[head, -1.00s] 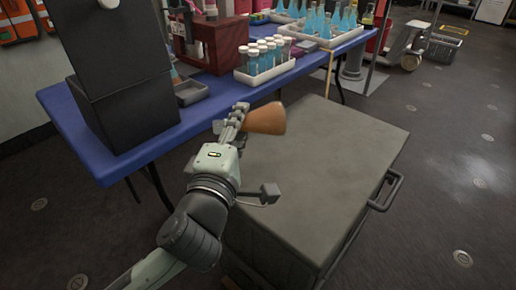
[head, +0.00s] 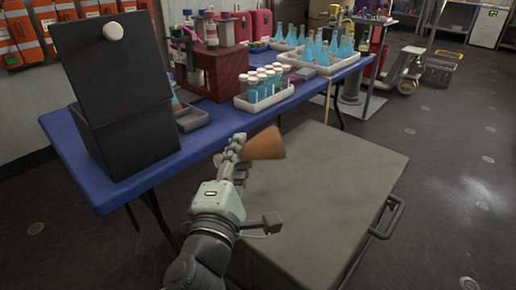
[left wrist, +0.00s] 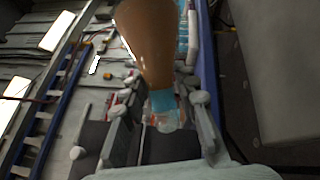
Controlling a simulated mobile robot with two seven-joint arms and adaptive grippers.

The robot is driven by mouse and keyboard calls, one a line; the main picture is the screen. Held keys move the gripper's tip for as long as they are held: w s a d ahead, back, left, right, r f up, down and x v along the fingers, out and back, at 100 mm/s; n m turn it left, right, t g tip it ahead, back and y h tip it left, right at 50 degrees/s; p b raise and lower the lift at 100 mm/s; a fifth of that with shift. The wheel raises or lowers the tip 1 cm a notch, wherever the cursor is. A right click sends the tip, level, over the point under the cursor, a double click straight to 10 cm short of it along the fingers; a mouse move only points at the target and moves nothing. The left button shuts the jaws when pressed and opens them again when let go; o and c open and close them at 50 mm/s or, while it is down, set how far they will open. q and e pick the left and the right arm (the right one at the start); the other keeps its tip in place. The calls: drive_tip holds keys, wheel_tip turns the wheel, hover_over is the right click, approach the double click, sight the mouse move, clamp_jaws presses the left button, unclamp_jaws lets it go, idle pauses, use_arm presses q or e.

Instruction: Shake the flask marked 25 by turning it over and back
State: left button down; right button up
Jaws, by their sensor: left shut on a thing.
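My left gripper (head: 238,147) is shut on a conical flask (head: 264,145) with orange-brown contents. The flask lies nearly sideways in the air, its wide base to the right and slightly raised, its neck at the fingers. In the left wrist view the flask body (left wrist: 150,40) rises between the fingers of the left gripper (left wrist: 160,92). A blue band and a clear end show at its neck. No number can be read on it. My right gripper is not in view.
A grey cabinet (head: 310,190) with a side handle stands below and right of the flask. The blue table (head: 160,150) behind holds a black box (head: 125,120), a white rack (head: 262,100) of capped blue tubes and trays of blue bottles.

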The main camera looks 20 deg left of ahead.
use_arm(q)
drive_tip(key=r+m+g+p, duration=0.1)
drive_tip(key=m+p, duration=0.1)
drive_tip(key=p, duration=0.5)
drive_tip(key=shift+r+m, duration=0.15)
drive_tip(key=shift+m, duration=0.25)
drive_tip(key=shift+f+m+b, duration=0.45)
drive_tip(key=shift+m+b, duration=0.05)
drive_tip(key=shift+b, duration=0.15)
drive_tip(key=shift+m+g, duration=0.5)
drive_tip(key=m+g, duration=0.1)
drive_tip(key=m, duration=0.1)
drive_tip(key=shift+r+m, duration=0.1)
drive_tip(key=shift+m, duration=0.2)
drive_tip(key=m, duration=0.1)
drive_tip(key=m+g, duration=0.1)
drive_tip(key=m, duration=0.1)
drive_tip(key=shift+f+g+y, duration=0.2)
drive_tip(key=shift+g+y, duration=0.1)
drive_tip(key=shift+y, duration=0.1)
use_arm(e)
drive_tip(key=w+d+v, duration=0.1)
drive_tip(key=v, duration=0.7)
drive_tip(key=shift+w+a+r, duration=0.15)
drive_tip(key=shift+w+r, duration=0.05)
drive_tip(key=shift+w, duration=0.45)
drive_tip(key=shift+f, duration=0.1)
